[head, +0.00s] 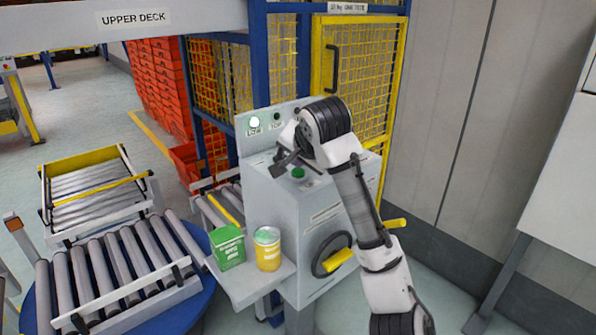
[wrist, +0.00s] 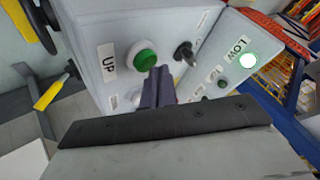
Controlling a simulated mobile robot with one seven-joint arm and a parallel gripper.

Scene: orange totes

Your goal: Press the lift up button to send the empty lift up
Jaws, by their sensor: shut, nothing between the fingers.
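The lift's grey control box (head: 300,215) stands mid-picture in the head view. Its green UP button (head: 298,172) is on the sloping top; in the wrist view the green button (wrist: 146,58) sits beside the "UP" label (wrist: 109,62). My gripper (head: 279,163) is over the box top, close to the button. In the wrist view my gripper (wrist: 160,72) is shut and empty, its tips just beside the button's lower right edge; I cannot tell whether they touch. The LOW lamp (head: 254,122) glows white; the TOP lamp (head: 277,116) is dark.
A black key switch (wrist: 185,53) stands beside the button. A green carton (head: 228,249) and a yellow tin (head: 267,252) stand on the box's side shelf. A yellow mesh cage (head: 352,80) is behind. A roller conveyor (head: 118,262) lies left; a grey wall is right.

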